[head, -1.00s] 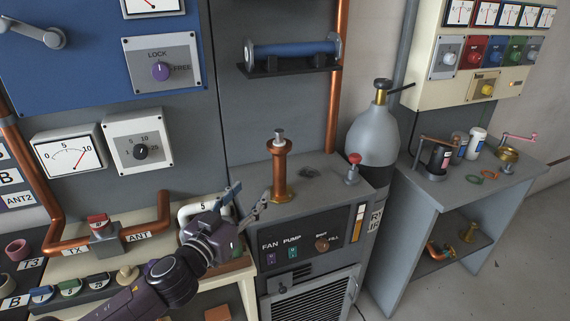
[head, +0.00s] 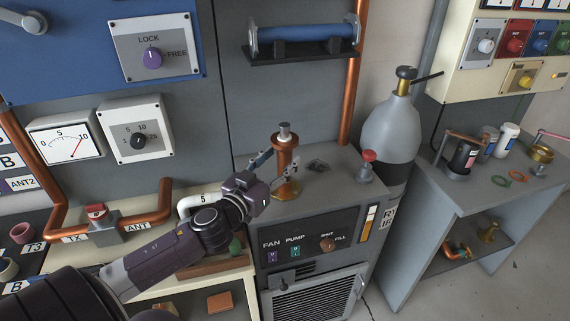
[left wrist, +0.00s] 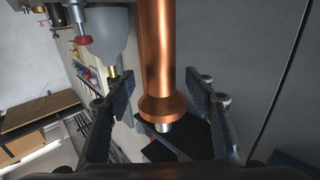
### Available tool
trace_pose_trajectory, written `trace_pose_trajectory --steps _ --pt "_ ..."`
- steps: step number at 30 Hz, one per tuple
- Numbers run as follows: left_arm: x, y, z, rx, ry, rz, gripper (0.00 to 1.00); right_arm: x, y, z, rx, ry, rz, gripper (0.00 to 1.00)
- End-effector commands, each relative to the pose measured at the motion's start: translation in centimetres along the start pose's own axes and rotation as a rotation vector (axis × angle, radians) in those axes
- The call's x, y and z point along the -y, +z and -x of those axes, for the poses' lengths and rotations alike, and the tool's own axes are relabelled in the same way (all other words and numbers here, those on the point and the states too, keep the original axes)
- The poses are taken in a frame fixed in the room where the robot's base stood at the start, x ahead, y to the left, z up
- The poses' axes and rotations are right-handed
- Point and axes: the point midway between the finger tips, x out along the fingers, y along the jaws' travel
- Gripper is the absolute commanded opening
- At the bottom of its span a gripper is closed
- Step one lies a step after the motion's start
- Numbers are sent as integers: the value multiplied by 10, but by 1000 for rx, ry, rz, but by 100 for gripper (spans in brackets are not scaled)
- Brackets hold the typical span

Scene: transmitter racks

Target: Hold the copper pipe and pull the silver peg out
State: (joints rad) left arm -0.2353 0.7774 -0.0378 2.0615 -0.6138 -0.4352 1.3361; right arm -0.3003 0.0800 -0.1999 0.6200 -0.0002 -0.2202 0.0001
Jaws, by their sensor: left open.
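The copper pipe (head: 284,163) stands upright on a round brass base on top of the grey cabinet (head: 331,178). The silver peg (head: 284,130) sits in its top end, with a short length showing above the flange. My left gripper (head: 278,166) is open at the pipe, one finger to each side of it, not closed on it. In the left wrist view the pipe (left wrist: 165,55) runs down between the two spread fingers (left wrist: 152,112), and the peg (left wrist: 162,127) pokes out beyond the flange. My right gripper is in no view.
A red-topped valve (head: 367,165) stands on the cabinet to the right of the pipe, with a grey gas bottle (head: 391,132) behind it. A shelf with a blue cylinder (head: 304,33) hangs above. A tall copper tube (head: 352,85) runs up the wall behind.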

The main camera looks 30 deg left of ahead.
Motion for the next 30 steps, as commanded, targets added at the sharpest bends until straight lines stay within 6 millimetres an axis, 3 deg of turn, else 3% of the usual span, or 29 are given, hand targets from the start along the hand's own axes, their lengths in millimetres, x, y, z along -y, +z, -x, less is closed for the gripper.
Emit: trace_pose_trajectory --steps 6,16,30 --pt "1 -3 -23 -1 0 -2 50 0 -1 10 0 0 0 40" --pt "1 -1 -28 0 0 -1 50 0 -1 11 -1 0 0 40" --pt "1 -1 -27 0 0 -1 0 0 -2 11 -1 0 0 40"
